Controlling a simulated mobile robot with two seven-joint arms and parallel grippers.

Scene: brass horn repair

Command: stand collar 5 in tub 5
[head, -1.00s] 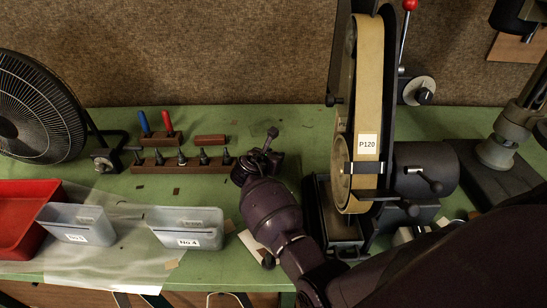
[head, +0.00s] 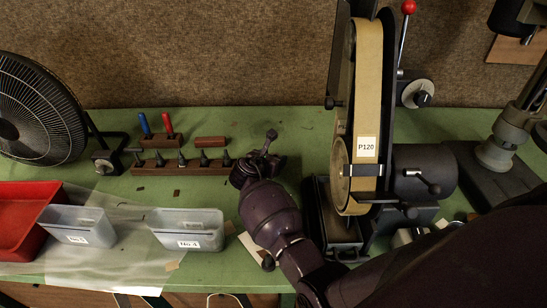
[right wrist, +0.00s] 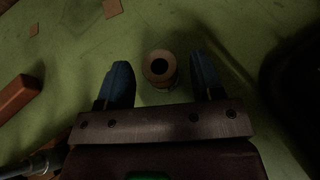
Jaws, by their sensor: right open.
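A small round collar (right wrist: 159,67) shows in the right wrist view, with a pale tan ring face around a dark bore. It stands on the green bench, between the two blue fingers of my right gripper (right wrist: 163,64), with a gap on each side. The gripper is open and empty. In the head view my right gripper (head: 262,146) is over the bench, left of the belt sander, and the collar is hidden there. Two grey tubs stand at the left: one labelled No 4 (head: 186,225), and one further left (head: 75,222) whose label is too small to read surely. My left gripper is not in view.
A red tray (head: 18,205) and a fan (head: 38,110) stand at the far left. A wooden rack (head: 165,168) with several dark pegs lies behind the tubs. A belt sander (head: 368,110) rises close on the right. A brown block (right wrist: 14,97) lies left of my right gripper.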

